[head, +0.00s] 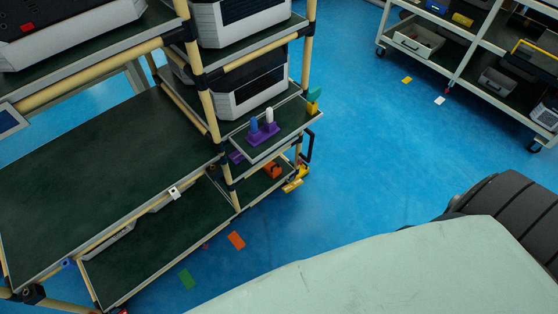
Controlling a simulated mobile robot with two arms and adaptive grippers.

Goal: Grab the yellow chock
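No thing can be named as the yellow chock with certainty. A small yellow piece (292,185) shows low at the right end of the near rack, by its caster area. Another small yellow piece (312,107) sits at the right corner of the rack's small upper shelf, under a teal piece (314,94). A yellow item (462,20) lies on the cart at the far right. Neither gripper is in the head view.
The near rack (170,222) has pale yellow posts and dark green shelves. Its small shelf (290,124) holds a purple holder (262,134) with blue and white pieces. An orange piece (272,170) is below. A cart (463,68) stands at upper right. Blue floor (365,130) between is mostly open.

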